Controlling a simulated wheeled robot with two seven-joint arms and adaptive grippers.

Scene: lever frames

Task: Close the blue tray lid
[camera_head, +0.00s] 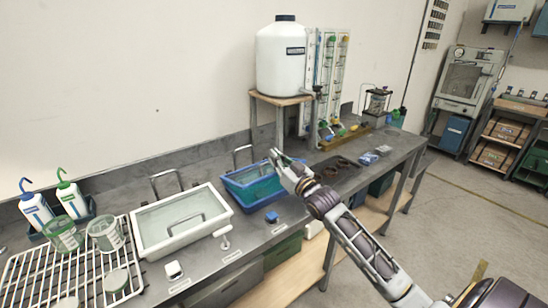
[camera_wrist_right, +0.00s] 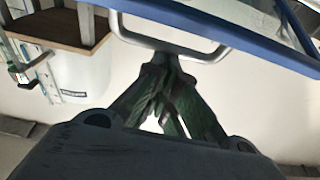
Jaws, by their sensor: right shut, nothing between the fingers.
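The blue tray (camera_head: 262,192) stands on the grey bench at mid-picture, its right end partly hidden by my right gripper. A blue-edged panel (camera_head: 246,173) shows at its top, and a grey handle (camera_head: 242,154) rises at its back. I cannot tell the lid's exact angle. My right gripper (camera_head: 276,158) is shut and empty at the tray's back right. In the right wrist view, the shut fingertips (camera_wrist_right: 163,68) are close to a grey U-shaped handle (camera_wrist_right: 168,50) below a blue edge (camera_wrist_right: 230,32). I cannot tell if they touch. My left gripper is not in view.
A white tray (camera_head: 142,247) with handles stands left of the blue tray. A large white tank (camera_head: 283,60) stands on a wooden shelf (camera_head: 277,99) behind. A wire rack (camera_head: 30,276) lies at left.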

